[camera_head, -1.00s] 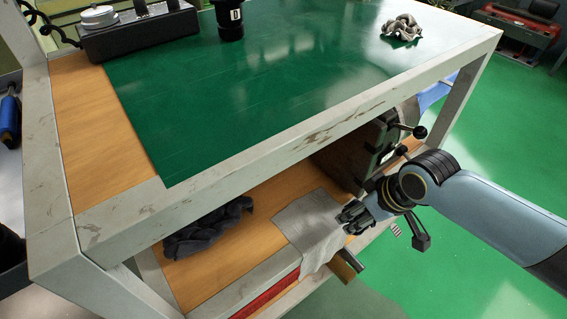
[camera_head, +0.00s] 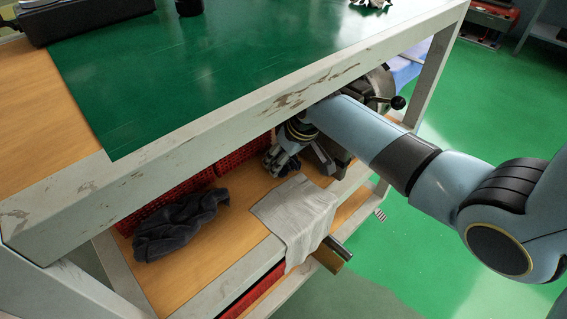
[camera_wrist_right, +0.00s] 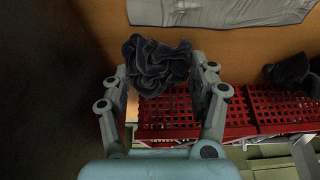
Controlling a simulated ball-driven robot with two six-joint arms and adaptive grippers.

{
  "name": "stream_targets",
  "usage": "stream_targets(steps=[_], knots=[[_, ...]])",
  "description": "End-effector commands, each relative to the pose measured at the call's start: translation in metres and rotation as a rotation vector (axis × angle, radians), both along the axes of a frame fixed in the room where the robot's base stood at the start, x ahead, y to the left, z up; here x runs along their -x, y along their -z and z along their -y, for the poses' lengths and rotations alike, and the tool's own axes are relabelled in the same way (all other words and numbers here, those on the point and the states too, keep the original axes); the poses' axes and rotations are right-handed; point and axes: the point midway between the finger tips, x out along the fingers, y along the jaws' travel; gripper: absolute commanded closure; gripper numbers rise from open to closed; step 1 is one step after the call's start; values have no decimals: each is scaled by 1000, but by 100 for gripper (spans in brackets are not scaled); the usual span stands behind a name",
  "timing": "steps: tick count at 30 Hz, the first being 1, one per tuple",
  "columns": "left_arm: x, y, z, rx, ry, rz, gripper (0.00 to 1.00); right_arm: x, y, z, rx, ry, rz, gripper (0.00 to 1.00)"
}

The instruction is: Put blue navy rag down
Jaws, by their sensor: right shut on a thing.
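My right gripper (camera_head: 281,162) is inside the cart, just above the lower wooden shelf, behind the light grey cloth and under the green top. In the right wrist view my right gripper (camera_wrist_right: 164,72) is shut on a crumpled dark navy rag (camera_wrist_right: 155,62), which sits bunched between the two fingers. In the head view the held rag is mostly hidden by the gripper. I cannot tell whether it touches the shelf. A second dark rag (camera_head: 180,222) lies crumpled on the shelf to the left; it also shows in the wrist view (camera_wrist_right: 289,70). My left gripper is out of view.
A light grey cloth (camera_head: 296,212) drapes over the shelf's front edge. Red perforated bins (camera_wrist_right: 284,108) stand along the back. A dark metal vise-like tool with a lever (camera_head: 386,92) stands to the right. The cart's top rail (camera_head: 250,112) overhangs my arm. Bare shelf lies between the rags.

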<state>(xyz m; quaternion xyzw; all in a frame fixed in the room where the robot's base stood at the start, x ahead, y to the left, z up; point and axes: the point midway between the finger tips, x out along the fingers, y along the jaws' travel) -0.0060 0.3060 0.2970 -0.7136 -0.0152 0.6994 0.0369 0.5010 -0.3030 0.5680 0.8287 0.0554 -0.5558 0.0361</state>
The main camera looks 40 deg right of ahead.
Motion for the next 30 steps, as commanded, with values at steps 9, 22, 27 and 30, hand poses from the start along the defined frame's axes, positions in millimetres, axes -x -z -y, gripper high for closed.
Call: stream_targets(steps=[9, 22, 27, 30], knots=[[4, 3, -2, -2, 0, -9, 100, -1, 9, 0, 1, -1, 3, 67], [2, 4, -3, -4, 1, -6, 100, 1, 15, 0, 0, -1, 0, 30], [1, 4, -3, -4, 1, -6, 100, 0, 13, 0, 0, -1, 0, 30], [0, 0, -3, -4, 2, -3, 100, 1, 3, 1, 1, -1, 2, 30]])
